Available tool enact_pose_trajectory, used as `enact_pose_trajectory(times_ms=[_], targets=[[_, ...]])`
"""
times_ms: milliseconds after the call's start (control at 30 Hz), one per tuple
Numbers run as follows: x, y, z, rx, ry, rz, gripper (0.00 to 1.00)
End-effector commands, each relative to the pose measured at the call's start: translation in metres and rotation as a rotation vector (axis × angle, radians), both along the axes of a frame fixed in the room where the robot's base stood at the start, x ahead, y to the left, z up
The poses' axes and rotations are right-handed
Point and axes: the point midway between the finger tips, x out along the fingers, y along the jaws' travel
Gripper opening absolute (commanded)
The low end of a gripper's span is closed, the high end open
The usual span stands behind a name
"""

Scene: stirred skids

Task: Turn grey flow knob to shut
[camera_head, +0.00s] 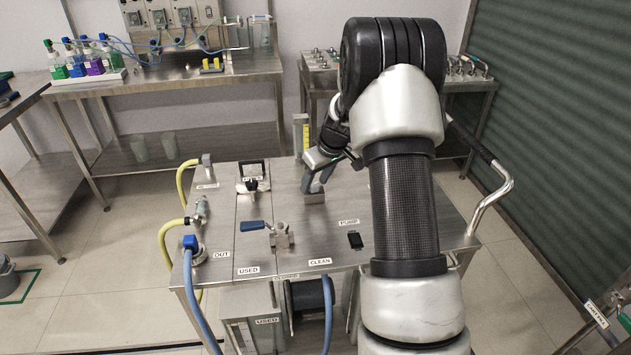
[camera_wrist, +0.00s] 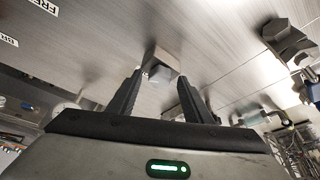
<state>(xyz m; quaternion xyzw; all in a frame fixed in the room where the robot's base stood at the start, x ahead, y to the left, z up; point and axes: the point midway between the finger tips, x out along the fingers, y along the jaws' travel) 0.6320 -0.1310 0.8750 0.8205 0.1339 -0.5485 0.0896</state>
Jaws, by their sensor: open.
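The grey flow knob (camera_wrist: 160,72) shows in the wrist view as a small grey block standing out from the brushed steel panel. My gripper (camera_wrist: 160,82) is open, with one dark finger to each side of the knob; I cannot tell whether either finger touches it. In the head view, my gripper (camera_head: 316,175) reaches down to a grey fitting (camera_head: 313,197) on the bench top, below the upright yellow-marked flow tube (camera_head: 302,135). The gripper and wrist partly hide the fitting and the tube's lower end there. The knob's turn angle is hard to read.
A blue-handled valve (camera_head: 272,232) stands on the steel bench top (camera_head: 335,235), left of my arm. A black switch (camera_head: 355,240) sits by the PUMP label. A yellow hose (camera_head: 180,185) and a blue hose (camera_head: 195,290) run along the left. A bent rail (camera_head: 490,190) is at right.

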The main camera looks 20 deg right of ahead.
Motion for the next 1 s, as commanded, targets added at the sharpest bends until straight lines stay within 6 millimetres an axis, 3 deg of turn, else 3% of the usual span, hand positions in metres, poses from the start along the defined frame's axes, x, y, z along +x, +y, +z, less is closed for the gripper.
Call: enact_pose_trajectory(times_ms=[133,367,667,1000], targets=[[0.0001,0.0000,0.0004,0.000,0.000,0.000,0.44],[0.0000,0.0000,0.0005,0.000,0.000,0.000,0.05],[0.0001,0.0002,0.0012,-0.001,-0.002,-0.032,0.04],[-0.0001,0.0037,0.0029,-0.002,-0.001,-0.240,0.04]])
